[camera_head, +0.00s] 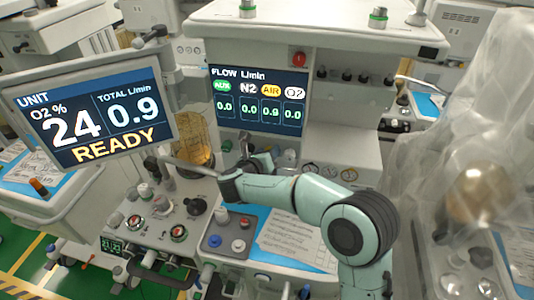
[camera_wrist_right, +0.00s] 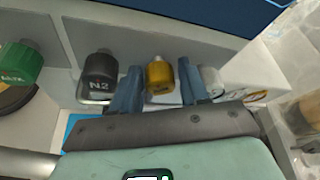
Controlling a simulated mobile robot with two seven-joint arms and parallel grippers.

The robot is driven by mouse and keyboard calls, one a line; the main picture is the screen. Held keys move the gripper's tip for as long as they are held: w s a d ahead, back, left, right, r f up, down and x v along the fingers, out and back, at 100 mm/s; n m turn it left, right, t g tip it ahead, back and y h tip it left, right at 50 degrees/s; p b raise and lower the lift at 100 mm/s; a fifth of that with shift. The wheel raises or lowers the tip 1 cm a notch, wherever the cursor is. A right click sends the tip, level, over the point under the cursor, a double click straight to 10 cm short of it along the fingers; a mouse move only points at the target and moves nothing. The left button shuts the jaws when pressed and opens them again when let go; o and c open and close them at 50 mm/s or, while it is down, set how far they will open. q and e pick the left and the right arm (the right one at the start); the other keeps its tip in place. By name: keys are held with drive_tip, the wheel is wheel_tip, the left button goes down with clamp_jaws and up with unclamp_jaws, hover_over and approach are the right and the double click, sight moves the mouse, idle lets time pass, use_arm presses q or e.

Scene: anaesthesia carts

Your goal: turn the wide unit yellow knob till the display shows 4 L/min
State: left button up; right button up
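The yellow knob (camera_wrist_right: 160,75) projects from a light panel in the right wrist view, between the black N2 knob (camera_wrist_right: 100,72) and a white knob (camera_wrist_right: 211,80). My right gripper (camera_wrist_right: 159,80) is open, with one blue-grey finger on each side of the yellow knob; narrow gaps seem to show. In the head view my right gripper (camera_head: 235,182) is below the flow display and hides the knobs. The flow display (camera_head: 257,98) reads 0.9 under AIR and 0.0 under the others. The unit display (camera_head: 95,113) reads total 0.9 L/min, O2 24% and READY. My left gripper is out of view.
A green knob (camera_wrist_right: 20,65) is at the left in the right wrist view. In the head view, a cart top with knobs and gauges (camera_head: 178,232) lies left of my right arm, papers (camera_head: 290,240) lie below it, and a plastic-covered unit (camera_head: 455,130) stands on the right.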

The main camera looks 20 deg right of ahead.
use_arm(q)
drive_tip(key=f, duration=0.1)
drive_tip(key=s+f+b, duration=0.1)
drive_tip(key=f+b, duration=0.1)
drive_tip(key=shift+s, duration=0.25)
use_arm(e)
drive_tip(key=v, duration=1.3)
drive_tip(key=shift+a, duration=0.2)
